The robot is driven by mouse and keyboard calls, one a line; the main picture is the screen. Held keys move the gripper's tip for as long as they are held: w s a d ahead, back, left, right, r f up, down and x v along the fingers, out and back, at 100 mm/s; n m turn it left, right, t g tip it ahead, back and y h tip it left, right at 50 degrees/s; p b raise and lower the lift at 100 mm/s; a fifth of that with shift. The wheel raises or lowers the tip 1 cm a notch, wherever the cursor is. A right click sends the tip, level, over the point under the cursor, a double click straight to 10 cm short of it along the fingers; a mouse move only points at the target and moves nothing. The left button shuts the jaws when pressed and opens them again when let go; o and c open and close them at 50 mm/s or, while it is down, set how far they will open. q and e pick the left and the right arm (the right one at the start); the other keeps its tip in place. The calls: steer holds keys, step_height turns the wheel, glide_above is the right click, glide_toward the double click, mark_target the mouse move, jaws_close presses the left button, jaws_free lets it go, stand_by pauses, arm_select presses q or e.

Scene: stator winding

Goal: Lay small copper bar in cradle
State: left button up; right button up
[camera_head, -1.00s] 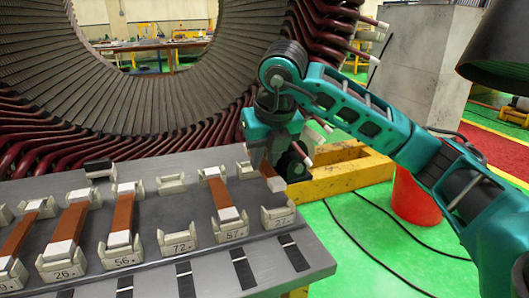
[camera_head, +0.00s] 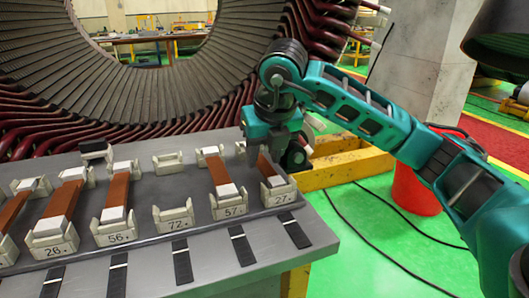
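The small copper bar (camera_head: 269,169) is reddish brown with a white end. It lies below my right gripper (camera_head: 262,152) at the right of the grey bench. Its near white end sits in the cradle marked 27 (camera_head: 279,195). Its far end is hidden behind the gripper. My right gripper points down over the far part of the bar, but whether its fingers are closed on it is not clear. My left gripper is not in view.
Longer copper bars lie in cradles 26 (camera_head: 65,197), 56 (camera_head: 117,190) and 57 (camera_head: 217,170). Cradle 72 (camera_head: 174,218) is empty. The large stator (camera_head: 100,85) stands behind the bench, beside a yellow beam (camera_head: 345,167) and a red bucket (camera_head: 412,190).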

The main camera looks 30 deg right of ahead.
steer(key=shift+o, duration=1.1)
steer(key=p+v, duration=0.4)
steer(key=v, duration=0.9)
